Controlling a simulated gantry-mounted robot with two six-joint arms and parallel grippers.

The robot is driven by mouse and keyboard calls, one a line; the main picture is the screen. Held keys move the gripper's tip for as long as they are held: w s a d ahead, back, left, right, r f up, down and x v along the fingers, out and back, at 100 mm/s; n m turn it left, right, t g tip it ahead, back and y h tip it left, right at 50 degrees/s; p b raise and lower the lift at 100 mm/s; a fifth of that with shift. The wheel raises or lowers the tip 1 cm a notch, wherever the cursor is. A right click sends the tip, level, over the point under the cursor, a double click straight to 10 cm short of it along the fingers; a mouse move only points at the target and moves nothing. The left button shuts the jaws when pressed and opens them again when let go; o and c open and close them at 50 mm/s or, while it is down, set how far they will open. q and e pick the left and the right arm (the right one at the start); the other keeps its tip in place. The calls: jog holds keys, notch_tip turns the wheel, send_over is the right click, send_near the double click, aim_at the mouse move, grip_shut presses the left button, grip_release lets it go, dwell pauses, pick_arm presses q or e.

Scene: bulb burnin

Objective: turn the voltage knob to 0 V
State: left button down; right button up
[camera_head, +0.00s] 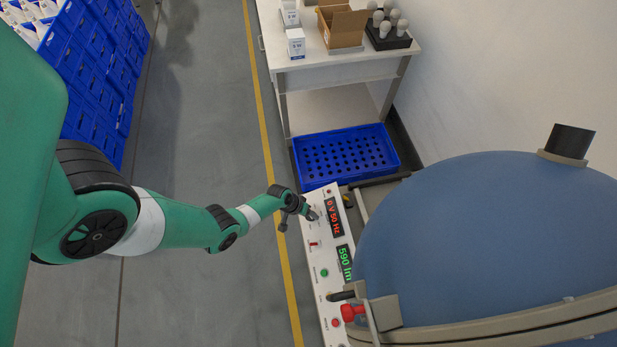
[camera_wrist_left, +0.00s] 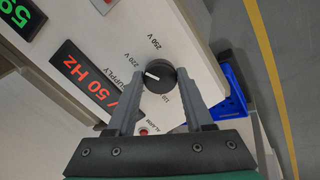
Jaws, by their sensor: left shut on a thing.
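The voltage knob (camera_wrist_left: 160,78) is round and black with a white mark on its face. It sits on the white panel (camera_wrist_left: 190,30) between the two fingertips of my left gripper (camera_wrist_left: 158,74). The gripper is shut on it. The white mark points to the left in the left wrist view. Labels for 220 V and 250 V are printed around it. In the head view my left gripper (camera_head: 309,214) reaches the panel beside the red display (camera_head: 334,217), and the knob is hidden there. The display reads V 50 Hz, with its start hard to read. My right gripper is not in view.
A big blue sphere (camera_head: 480,240) stands at right. A blue crate (camera_head: 388,168) lies beyond the panel.

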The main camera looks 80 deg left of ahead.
pick_arm(q)
jog(key=n, duration=0.4)
jog(key=shift+n, duration=0.3)
jog(key=n, duration=0.9)
jog(key=shift+t+p, duration=0.35)
jog(key=shift+t, duration=0.05)
jog(key=n, duration=0.4)
jog(key=shift+s+p, duration=0.1)
jog(key=shift+p, duration=0.2)
jog(key=n, duration=0.5)
jog(key=shift+t+p, duration=0.3)
jog(key=shift+t, duration=0.1)
jog(key=n, duration=0.4)
jog(key=shift+n+p, duration=0.3)
jog(key=shift+n, duration=0.1)
jog(key=n, duration=0.4)
jog(key=shift+n+y, duration=0.3)
jog(key=shift+n+y+p, duration=0.3)
jog(key=shift+n+p, duration=0.05)
jog(key=shift+n, duration=2.25)
